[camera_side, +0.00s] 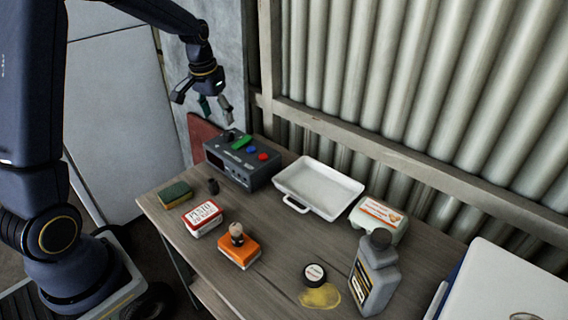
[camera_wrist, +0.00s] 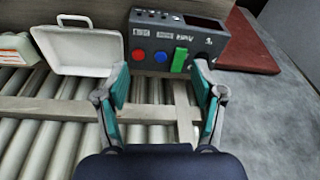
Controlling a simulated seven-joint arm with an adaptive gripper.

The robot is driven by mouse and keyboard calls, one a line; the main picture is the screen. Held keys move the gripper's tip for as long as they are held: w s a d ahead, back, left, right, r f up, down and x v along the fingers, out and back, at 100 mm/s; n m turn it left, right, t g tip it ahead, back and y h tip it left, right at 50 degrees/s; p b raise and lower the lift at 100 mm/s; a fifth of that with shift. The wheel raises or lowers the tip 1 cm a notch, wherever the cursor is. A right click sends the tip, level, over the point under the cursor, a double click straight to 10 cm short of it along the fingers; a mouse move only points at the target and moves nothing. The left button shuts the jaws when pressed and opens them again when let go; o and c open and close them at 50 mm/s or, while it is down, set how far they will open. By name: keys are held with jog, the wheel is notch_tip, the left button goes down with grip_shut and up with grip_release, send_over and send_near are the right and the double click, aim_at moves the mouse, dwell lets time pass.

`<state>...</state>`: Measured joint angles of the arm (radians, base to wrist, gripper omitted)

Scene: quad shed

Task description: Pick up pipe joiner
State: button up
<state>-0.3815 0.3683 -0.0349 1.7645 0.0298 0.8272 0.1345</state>
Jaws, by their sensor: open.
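A small dark cylinder (camera_side: 213,187), which looks like the pipe joiner, stands on the wooden table (camera_side: 165,225) between the green-and-yellow sponge and the grey device. I do not see it in the wrist view. My gripper (camera_side: 216,112) is open and empty, up in the air above and behind the grey device, well apart from the dark cylinder. In the wrist view, my gripper (camera_wrist: 161,72) shows its two teal-padded fingers spread wide, with nothing between them.
The grey button box (camera_side: 240,165) stands behind the cylinder; the sponge (camera_side: 174,193) and pesto box (camera_side: 202,218) are close by. An orange block (camera_side: 239,252), white tray (camera_side: 318,187), egg carton (camera_side: 378,220) and grey bottle (camera_side: 373,275) lie farther right. A corrugated wall (camera_side: 400,80) stands behind.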

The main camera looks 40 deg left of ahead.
jog(key=n+g, duration=0.1)
jog(key=g, duration=0.1)
send_over(212, 181)
notch_tip(212, 181, down, 10)
jog(key=shift+h, duration=0.4)
jog(key=f, duration=1)
jog(key=shift+w+a, duration=0.15)
jog(key=shift+w, duration=0.15)
jog(key=shift+s+f, duration=0.15)
jog(key=shift+f, duration=1.4)
jog(key=shift+s+f, duration=0.1)
jog(key=shift+f, duration=1.4)
jog(key=c, duration=1)
jog(key=shift+r, duration=0.15)
